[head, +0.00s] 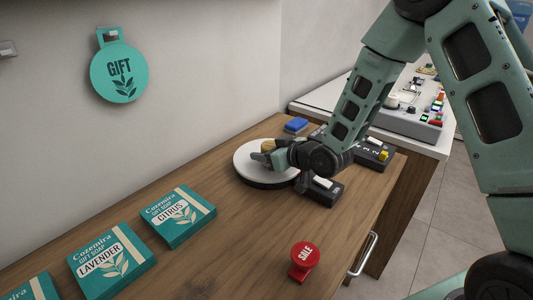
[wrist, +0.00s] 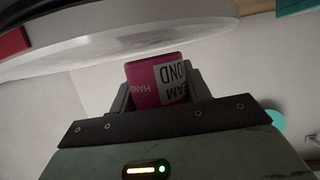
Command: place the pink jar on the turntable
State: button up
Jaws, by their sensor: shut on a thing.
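The turntable (head: 244,163) is a round white disc on a dark base on the wooden counter. My gripper (head: 262,152) is low over the disc in the head view. In the wrist view, which looks upside down, my gripper (wrist: 160,92) is shut on the pink jar (wrist: 146,84). The jar is magenta with a white label whose print is inverted. The turntable's pale disc (wrist: 130,35) fills the top, close to the jar's end; I cannot tell whether they touch. In the head view the jar is mostly hidden by my gripper.
Dark devices (head: 322,190) stand right of the turntable, a blue block (head: 296,125) behind it. Teal soap boxes (head: 178,213) line the left; a red SALE sign (head: 304,259) stands in front. The counter between is clear.

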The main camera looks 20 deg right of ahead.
jog(key=shift+f, duration=0.25)
jog(key=shift+f, duration=0.2)
jog(key=o, duration=1)
jog(key=shift+r, duration=0.2)
jog(key=p+v, duration=0.7)
jog(key=v, duration=0.5)
jog(key=shift+p, duration=0.35)
